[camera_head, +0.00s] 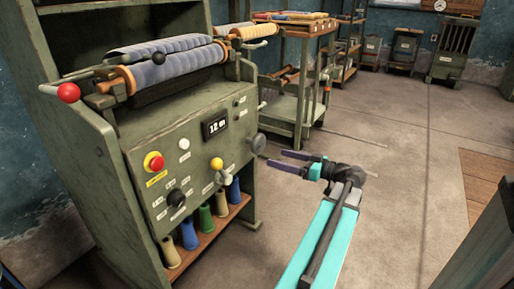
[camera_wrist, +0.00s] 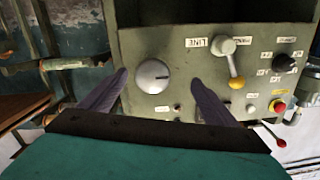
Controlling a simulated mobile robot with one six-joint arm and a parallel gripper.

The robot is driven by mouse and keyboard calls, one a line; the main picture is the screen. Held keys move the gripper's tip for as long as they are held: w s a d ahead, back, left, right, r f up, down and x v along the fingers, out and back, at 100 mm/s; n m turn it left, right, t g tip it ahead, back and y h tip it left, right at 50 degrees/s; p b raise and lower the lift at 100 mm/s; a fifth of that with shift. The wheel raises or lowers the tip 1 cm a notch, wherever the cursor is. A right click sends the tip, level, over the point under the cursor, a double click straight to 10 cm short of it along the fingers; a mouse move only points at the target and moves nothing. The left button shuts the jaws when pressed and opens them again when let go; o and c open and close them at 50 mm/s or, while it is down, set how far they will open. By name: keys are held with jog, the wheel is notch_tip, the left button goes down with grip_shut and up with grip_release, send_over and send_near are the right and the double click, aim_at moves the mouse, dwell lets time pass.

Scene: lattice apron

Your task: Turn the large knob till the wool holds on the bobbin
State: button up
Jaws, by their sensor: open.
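The large knob (camera_head: 258,143) is a round grey dial at the right end of the green machine's front panel. The fingers look apart from the knob. A long roll wound with blue-grey wool (camera_head: 178,72) lies across the machine's top; which part is the bobbin I cannot tell.
A yellow-tipped lever (camera_head: 216,164) is close to the knob. A black knob (camera_head: 176,198), red button (camera_head: 154,162) and small display (camera_head: 215,124) are further left. Several coloured cones (camera_head: 206,222) stand on the shelf below. Open floor (camera_head: 410,180) lies right.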

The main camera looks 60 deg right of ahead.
aim_at(262, 145)
jog(key=shift+s+d+r+t+h, duration=0.15)
jog(key=shift+s+d+r, duration=0.15)
jog(key=shift+s+r, duration=0.35)
jog(key=shift+s+d+r+t+h, duration=0.15)
jog(key=shift+s+d+r, duration=0.15)
jog(key=shift+s+r, duration=0.25)
jog(key=shift+f, duration=0.1)
jog(key=w+b, duration=0.4)
jog(key=w, duration=0.7)
jog(key=shift+w+f, duration=0.1)
jog(key=shift+w, duration=0.2)
jog(key=shift+w+b, duration=0.5)
jog(key=shift+w, duration=0.5)
